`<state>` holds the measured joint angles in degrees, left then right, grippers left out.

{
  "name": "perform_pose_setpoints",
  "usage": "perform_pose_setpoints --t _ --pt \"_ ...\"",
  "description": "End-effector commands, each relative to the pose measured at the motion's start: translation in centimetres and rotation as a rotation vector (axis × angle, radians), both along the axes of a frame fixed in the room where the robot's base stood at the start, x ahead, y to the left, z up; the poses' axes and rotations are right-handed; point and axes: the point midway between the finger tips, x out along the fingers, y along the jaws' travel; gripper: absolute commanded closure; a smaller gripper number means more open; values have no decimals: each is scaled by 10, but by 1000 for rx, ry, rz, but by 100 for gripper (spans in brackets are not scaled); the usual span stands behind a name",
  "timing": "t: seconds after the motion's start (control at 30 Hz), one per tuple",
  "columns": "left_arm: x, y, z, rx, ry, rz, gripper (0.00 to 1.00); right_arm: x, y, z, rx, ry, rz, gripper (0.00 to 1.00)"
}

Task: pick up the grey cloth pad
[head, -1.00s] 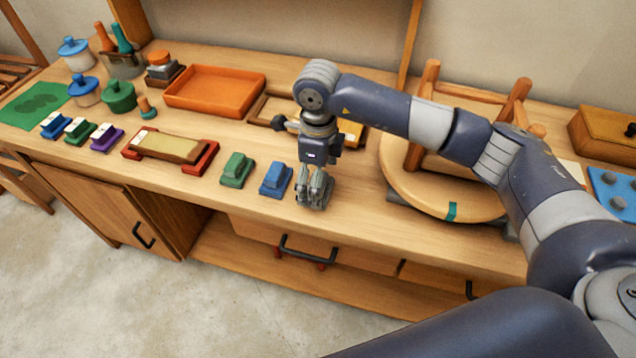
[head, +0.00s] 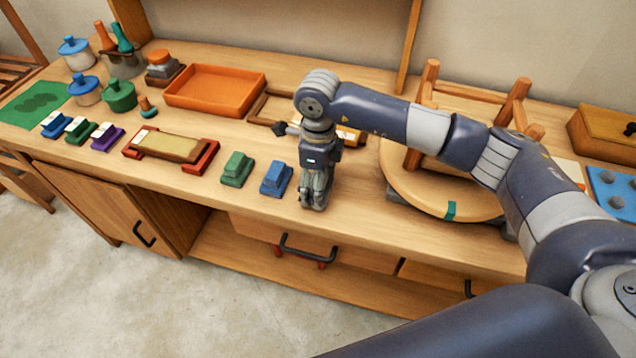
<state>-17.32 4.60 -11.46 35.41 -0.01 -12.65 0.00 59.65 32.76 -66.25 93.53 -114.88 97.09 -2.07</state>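I cannot make out a grey cloth pad as a separate thing; any grey thing at the fingers blends with them or is hidden. My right gripper (head: 314,203) points down at the front part of the bench top, just right of the blue block (head: 276,178). Its fingers look close together, low at the wood surface. I cannot tell whether anything is between them. A green block (head: 237,168) sits left of the blue block. My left gripper is not in view.
The bench (head: 350,228) holds an orange tray (head: 215,90) behind, a red-ended wooden holder (head: 168,146) at left, and a round wooden seat (head: 430,199) with upright legs at right. Bare wood lies between my gripper and the seat.

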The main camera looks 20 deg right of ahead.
Motion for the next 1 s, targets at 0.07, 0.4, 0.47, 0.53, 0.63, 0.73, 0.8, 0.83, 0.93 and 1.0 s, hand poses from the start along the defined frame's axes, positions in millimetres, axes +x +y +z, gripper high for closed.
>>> perform_pose_setpoints --t 0.07,0.4,0.47,0.53,0.63,0.73,0.8,0.83,0.93,1.0 --pt "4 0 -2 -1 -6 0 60 0 0 3 0 0 0 54" --pt "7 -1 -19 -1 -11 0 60 -10 13 33 2 -1 8 54" --pt "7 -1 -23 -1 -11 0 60 -20 22 34 1 -2 7 54" --pt "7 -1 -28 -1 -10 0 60 -31 36 36 2 -3 9 54" --pt "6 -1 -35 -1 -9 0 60 -49 57 38 2 -3 10 54" --pt "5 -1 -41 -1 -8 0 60 -67 76 41 2 -3 9 54" --pt "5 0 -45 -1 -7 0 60 -78 88 43 2 -4 7 54" --pt "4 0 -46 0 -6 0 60 -82 93 44 1 -3 7 54" --pt "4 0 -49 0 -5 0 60 -94 105 46 1 -2 6 54" --pt "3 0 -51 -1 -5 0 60 -99 111 47 0 -1 4 54"
